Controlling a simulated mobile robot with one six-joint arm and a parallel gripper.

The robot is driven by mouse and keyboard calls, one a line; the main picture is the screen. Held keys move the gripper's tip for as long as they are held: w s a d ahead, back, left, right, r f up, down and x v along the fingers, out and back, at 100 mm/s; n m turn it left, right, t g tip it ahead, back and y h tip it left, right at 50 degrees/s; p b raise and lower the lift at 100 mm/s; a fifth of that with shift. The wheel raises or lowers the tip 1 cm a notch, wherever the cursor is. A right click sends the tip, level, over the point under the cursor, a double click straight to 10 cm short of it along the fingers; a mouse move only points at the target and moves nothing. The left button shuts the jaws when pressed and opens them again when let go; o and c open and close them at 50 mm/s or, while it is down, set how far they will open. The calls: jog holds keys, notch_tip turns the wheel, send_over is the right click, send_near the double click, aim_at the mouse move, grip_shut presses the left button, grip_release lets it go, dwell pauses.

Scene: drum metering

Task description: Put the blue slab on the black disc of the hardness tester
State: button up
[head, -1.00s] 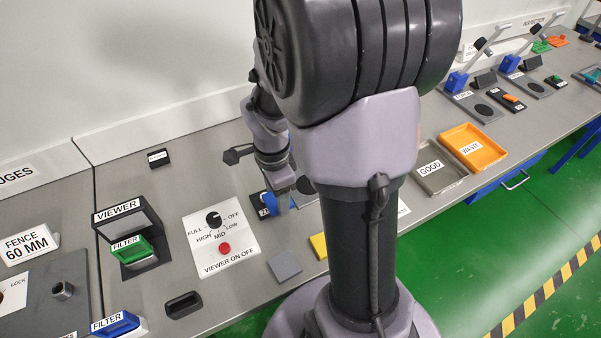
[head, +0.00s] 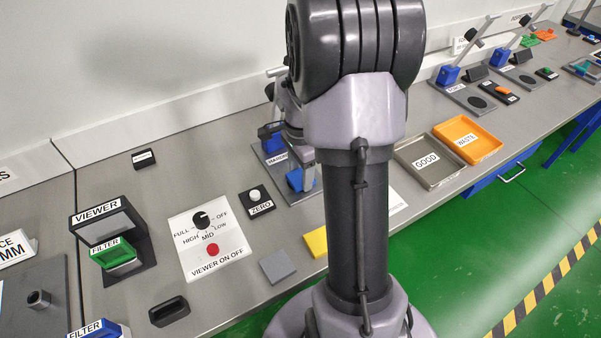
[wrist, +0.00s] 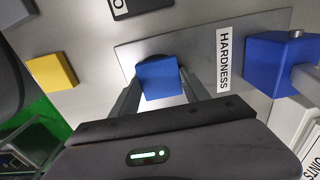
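The blue slab (wrist: 159,82) is between the fingertips of my gripper (wrist: 160,86), which looks shut on it. In the head view the slab (head: 296,180) shows low over the hardness tester's plate, beside my gripper (head: 308,177). The hardness tester (wrist: 262,82) has a grey plate, a HARDNESS label and a blue block with a lever at the right of the wrist view. A dark rim of the black disc (wrist: 152,57) shows just past the slab's far edge; the slab hides the rest. Whether the slab touches the disc I cannot tell.
The ZERO button box (head: 257,200) stands left of the tester. A yellow slab (head: 316,241) and a grey slab (head: 277,266) lie near the front edge. The GOOD tray (head: 430,163) and orange WASTE tray (head: 468,140) are to the right.

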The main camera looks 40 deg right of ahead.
aim_at(301, 177)
jog(key=o, duration=0.4)
jog(key=shift+o, duration=0.2)
jog(key=shift+r, duration=0.1)
notch_tip(301, 177, up, 12)
jog(key=f+p, duration=0.1)
jog(key=p, duration=0.4)
jog(key=a+r+n+t, duration=0.2)
jog(key=a+r+n, duration=0.2)
jog(key=a+r, duration=0.4)
jog(key=s+a+r+n+t+y, duration=0.1)
jog(key=s+a+r+n+t, duration=0.1)
jog(key=s+a+n, duration=0.4)
jog(key=s+a+r+n+t+y, duration=0.1)
jog(key=s+a+n, duration=0.5)
jog(key=a, duration=0.7)
jog(key=shift+s+a+r+t, duration=0.15)
jog(key=shift+s+r+t, duration=0.2)
jog(key=shift+r, duration=0.45)
